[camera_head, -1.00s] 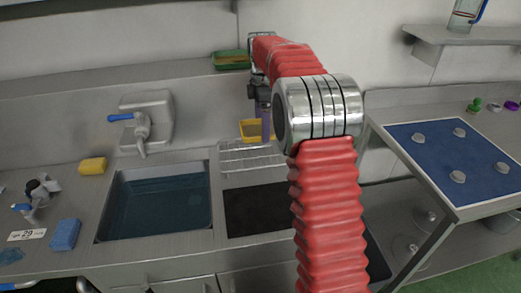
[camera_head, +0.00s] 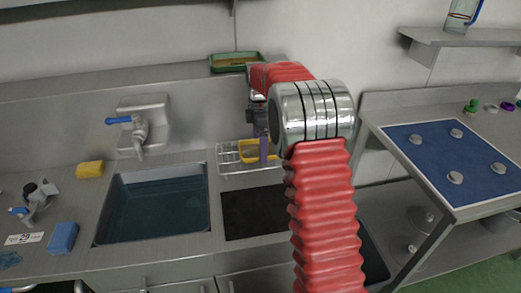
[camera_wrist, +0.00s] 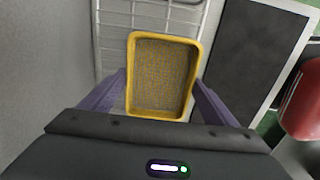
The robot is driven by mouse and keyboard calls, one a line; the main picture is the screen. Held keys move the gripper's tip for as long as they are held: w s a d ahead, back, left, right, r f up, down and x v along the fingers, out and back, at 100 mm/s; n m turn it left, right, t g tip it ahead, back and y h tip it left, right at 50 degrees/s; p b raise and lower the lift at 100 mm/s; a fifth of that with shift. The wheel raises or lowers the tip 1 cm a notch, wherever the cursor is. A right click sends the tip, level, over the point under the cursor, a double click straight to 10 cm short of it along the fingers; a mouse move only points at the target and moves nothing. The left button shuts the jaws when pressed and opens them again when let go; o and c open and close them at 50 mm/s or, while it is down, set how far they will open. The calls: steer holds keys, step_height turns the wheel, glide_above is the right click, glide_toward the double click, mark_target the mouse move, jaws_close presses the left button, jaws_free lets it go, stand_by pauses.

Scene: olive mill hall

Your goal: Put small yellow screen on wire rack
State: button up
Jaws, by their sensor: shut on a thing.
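The small yellow screen (camera_wrist: 161,77) is a shallow yellow-framed tray with a mesh floor. It sits between the two purple fingers of my gripper (camera_wrist: 160,98) in the wrist view, which is shut on it. In the head view the yellow screen (camera_head: 248,152) shows at the wire rack, partly hidden by my gripper (camera_head: 263,150). The wire rack (camera_head: 228,168) is a white wire frame on the counter behind the dark mat. It also shows beneath the screen in the wrist view (camera_wrist: 112,40). I cannot tell whether the screen touches the wires.
A sink basin (camera_head: 152,205) with water lies left of the rack. A dark mat (camera_head: 250,212) lies in front of the rack. A yellow sponge (camera_head: 90,169) and a blue sponge (camera_head: 62,238) lie left. A green tray (camera_head: 236,62) stands on the ledge above.

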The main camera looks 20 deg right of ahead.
steer(key=shift+f, duration=1.1)
steer(key=o, duration=1.1)
steer(key=shift+f, duration=0.1)
step_height(320, 180, up, 12)
